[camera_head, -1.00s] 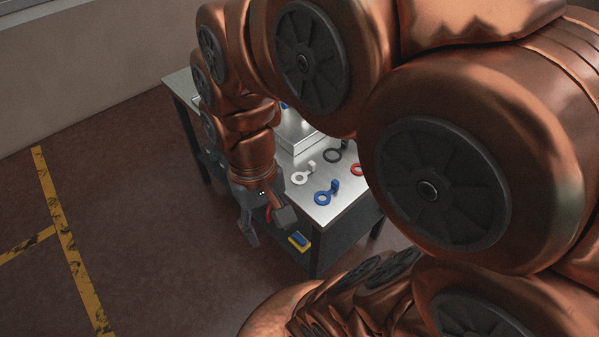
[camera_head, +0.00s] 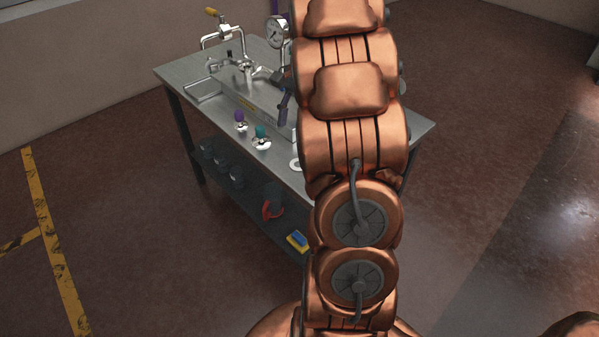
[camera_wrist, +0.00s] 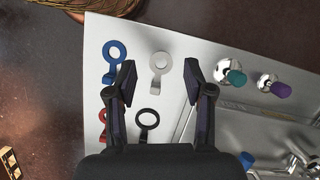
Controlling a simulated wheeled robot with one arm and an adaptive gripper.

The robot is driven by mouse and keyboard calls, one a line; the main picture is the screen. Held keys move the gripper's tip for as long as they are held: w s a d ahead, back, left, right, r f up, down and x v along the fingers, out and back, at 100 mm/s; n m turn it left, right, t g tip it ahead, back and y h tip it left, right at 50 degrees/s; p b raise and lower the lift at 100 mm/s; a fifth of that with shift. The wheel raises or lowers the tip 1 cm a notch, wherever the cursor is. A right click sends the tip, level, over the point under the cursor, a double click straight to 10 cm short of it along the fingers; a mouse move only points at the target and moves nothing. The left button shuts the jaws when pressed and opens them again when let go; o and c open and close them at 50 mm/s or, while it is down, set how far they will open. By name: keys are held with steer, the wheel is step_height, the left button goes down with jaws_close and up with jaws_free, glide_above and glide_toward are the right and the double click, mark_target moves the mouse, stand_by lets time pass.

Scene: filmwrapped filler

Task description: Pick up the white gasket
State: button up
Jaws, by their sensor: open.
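The white gasket (camera_wrist: 160,62), a flat ring with a tab, lies on the metal tabletop in the wrist view. My gripper (camera_wrist: 160,80) is open above the table, its two dark fingers apart. In the picture the gasket shows between and slightly beyond the fingertips, with nothing held. I cannot tell the height left between the fingertips and the gasket. In the head view a part of a white ring (camera_head: 295,164) shows at the table's front edge, mostly hidden behind my arm.
A blue gasket (camera_wrist: 114,55), a black gasket (camera_wrist: 147,120) and a partly hidden red gasket (camera_wrist: 105,122) lie nearby. Teal (camera_wrist: 236,76) and purple (camera_wrist: 281,89) knobbed fittings stand to the right. A pressure gauge (camera_head: 277,31) and piping stand on the table (camera_head: 180,68).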

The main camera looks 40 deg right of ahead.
steer(key=d+f+m+b, duration=0.3)
steer(key=d+f, duration=0.3)
steer(key=d, duration=0.4)
steer(key=shift+t+y, duration=0.4)
steer(key=shift+x, duration=4.05)
steer(key=shift+w+d, duration=0.1)
steer(key=shift+w, duration=0.1)
jaws_close()
